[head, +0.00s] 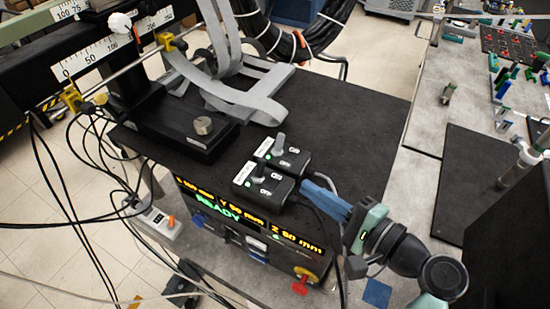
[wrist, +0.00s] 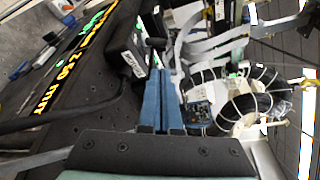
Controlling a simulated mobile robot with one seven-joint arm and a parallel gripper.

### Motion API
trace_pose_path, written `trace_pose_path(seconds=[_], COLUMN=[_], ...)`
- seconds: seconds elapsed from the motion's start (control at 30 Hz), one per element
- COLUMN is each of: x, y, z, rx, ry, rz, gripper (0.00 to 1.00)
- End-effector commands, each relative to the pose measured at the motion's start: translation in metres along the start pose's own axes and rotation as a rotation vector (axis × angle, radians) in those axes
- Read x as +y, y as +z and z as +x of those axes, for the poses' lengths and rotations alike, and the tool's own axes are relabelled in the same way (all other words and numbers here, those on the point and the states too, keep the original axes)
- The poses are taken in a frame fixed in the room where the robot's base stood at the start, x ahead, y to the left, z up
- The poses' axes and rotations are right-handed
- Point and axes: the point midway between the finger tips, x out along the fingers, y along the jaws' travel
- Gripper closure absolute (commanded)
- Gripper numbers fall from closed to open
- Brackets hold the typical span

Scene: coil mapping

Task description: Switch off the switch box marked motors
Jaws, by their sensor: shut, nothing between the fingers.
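Two black switch boxes stand side by side on the black tabletop: a front one (head: 263,187) and a rear one (head: 291,160). Each has ON and OFF markings, a lit green lamp and a name label too small to read, so I cannot tell which is motors. A grey lever (head: 280,143) stands up on the rear box. My gripper (head: 304,184) is shut and empty, its blue fingers just right of the boxes. In the wrist view a box (wrist: 126,50) with a dark lever (wrist: 157,43) is close to my fingertips (wrist: 161,72); contact is unclear.
Below the boxes is a control panel with a READY display (head: 218,208) and a red knob (head: 300,285). Black cables run from the boxes past my gripper. A grey strap (head: 240,92) lies behind. The black tabletop (head: 350,120) is clear to the right rear.

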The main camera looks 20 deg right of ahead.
Motion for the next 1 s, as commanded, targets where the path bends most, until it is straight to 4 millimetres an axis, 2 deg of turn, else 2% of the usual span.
trace_pose_path(seconds=[0.27,0.7,0.83,1.0], x=[-0.002,-0.003,-0.002,-0.001], y=[0.001,0.002,0.001,0.000], z=[0.007,0.080,0.094,0.101], rx=[-0.001,-0.002,0.001,0.001], ry=[0.000,0.002,0.000,0.000], rz=[-0.005,-0.007,-0.006,-0.009], gripper=[1.00,1.00,1.00,1.00])
